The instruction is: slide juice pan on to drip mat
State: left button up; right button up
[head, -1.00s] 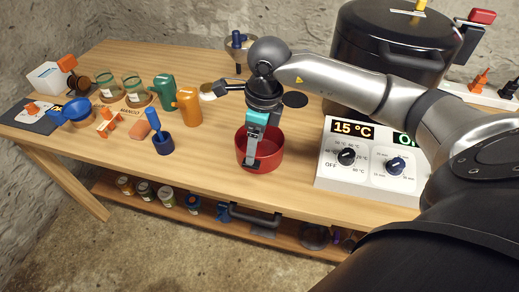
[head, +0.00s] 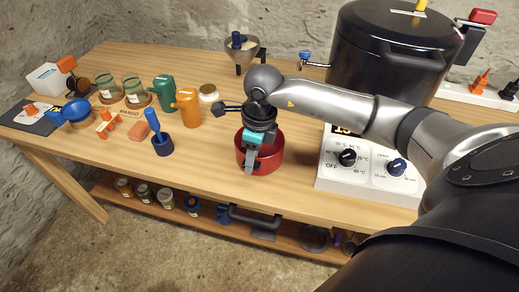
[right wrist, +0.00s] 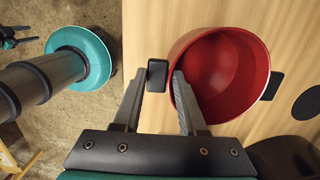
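The red juice pan (head: 271,160) stands on the wooden table before the white control box. In the right wrist view the pan (right wrist: 238,62) is open-topped and looks empty, with dark handles on opposite sides. My right gripper (right wrist: 158,76) is open at the near handle (right wrist: 157,72). One finger is outside the pan and the other reaches over its near rim; the handle shows between them. A dark round disc, likely the drip mat (right wrist: 309,103), lies on the table beyond the far handle, apart from the pan. My arm hides it in the head view.
A large dark pot (head: 385,55) with a blue-handled tap (head: 306,57) stands behind. The control box (head: 365,170) is right of the pan.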

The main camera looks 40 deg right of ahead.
grip_shut()
dwell(0.8)
